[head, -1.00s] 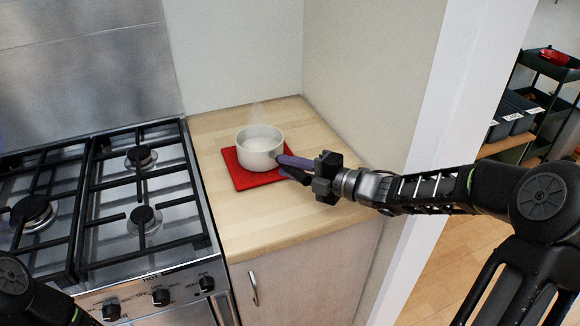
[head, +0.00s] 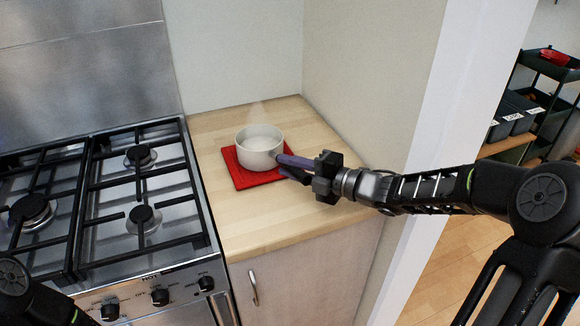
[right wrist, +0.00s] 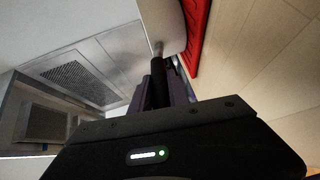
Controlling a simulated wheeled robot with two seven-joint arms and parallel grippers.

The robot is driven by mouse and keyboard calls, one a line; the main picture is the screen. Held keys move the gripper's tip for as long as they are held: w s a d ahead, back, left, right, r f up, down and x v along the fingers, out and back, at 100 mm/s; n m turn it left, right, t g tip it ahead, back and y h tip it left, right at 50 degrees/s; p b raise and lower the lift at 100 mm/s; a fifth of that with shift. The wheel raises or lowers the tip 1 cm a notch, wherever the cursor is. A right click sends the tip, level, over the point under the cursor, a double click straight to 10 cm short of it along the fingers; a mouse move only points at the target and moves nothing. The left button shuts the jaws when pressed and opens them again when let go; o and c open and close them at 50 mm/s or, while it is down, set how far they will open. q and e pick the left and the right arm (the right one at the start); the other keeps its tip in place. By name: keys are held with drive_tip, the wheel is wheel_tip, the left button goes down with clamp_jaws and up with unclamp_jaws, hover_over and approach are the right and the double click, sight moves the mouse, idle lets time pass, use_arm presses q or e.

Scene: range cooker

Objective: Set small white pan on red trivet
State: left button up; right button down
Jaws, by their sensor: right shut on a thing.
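The small white pan (head: 259,148) is upright on the red trivet (head: 243,180) on the wooden worktop, with faint steam above it. In the head view I cannot see a gap between pan and trivet. My right gripper (head: 285,166) is shut on the pan's handle, reaching in from the right. In the right wrist view the pan's white side (right wrist: 163,25) and the red trivet (right wrist: 197,38) show beyond the fingers (right wrist: 165,85), with the dark handle between them. The fingers hide part of the handle. My left gripper is not in view; only parts of my left arm show at the lower left.
A gas cooker (head: 110,215) with black grates stands left of the worktop (head: 262,225). Walls close the worktop at the back and right. Bare wood lies in front of the trivet. A dark shelf rack (head: 545,95) stands far right.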

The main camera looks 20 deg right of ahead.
drive_tip(key=c, duration=1.2)
unclamp_jaws()
drive_tip(key=shift+f, duration=0.15)
drive_tip(key=shift+b+v, duration=0.4)
drive_tip(key=shift+v, duration=3.5)
